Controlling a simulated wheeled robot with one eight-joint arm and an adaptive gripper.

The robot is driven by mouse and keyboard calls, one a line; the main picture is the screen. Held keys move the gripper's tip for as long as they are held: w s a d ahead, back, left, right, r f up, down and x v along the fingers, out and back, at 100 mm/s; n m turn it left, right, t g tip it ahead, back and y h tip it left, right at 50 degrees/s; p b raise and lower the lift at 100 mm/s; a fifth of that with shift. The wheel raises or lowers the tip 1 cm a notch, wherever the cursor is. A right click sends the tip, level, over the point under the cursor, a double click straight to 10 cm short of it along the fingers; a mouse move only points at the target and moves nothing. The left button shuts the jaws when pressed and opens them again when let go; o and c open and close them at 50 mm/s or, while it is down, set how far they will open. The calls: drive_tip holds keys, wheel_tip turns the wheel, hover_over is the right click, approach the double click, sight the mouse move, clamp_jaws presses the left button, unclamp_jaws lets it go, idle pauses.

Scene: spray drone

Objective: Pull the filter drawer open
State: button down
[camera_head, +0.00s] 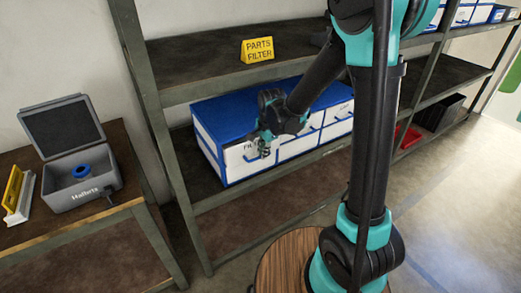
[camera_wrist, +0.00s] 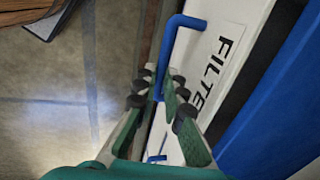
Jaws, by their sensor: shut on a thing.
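The filter drawer (camera_head: 238,161) is the left drawer, with a white front, in a blue-topped drawer unit (camera_head: 222,113) on the shelf. In the wrist view its white front (camera_wrist: 221,28) carries the label FILTER and a blue bar handle (camera_wrist: 171,38). My gripper (camera_wrist: 163,92) is shut on the handle, with its fingers on either side of the bar. In the head view my gripper (camera_head: 264,150) is at the drawer's front and hides part of the label and the handle. I cannot tell how far the drawer stands out.
A yellow PARTS FILTER sign (camera_head: 257,49) stands on the upper shelf. More drawers (camera_head: 338,119) are to the right in the same unit. A grey open case (camera_head: 84,188) with a blue ring sits on the wooden table (camera_head: 75,225) at the left. Red and black bins (camera_head: 437,113) stand further right.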

drive_tip(key=s+d, duration=0.8)
drive_tip(key=s, duration=0.5)
drive_tip(key=shift+d, duration=0.35)
drive_tip(key=c, duration=1.6)
unclamp_jaws()
drive_tip(key=shift+r, duration=0.1)
wheel_tip(320, 180, up, 12)
drive_tip(key=s+d, duration=0.1)
drive_tip(key=s, duration=0.1)
drive_tip(key=shift+d+f, duration=0.15)
drive_tip(key=shift+f, duration=0.05)
drive_tip(key=shift+d, duration=0.1)
drive_tip(key=s+d+f+n+t+h, duration=0.1)
drive_tip(key=s+d+f+n+t, duration=0.1)
drive_tip(key=d+f+n, duration=0.7)
drive_tip(key=shift+s+d+f+n, duration=0.2)
drive_tip(key=shift+d+f+n, duration=0.15)
drive_tip(key=shift+d+n, duration=0.8)
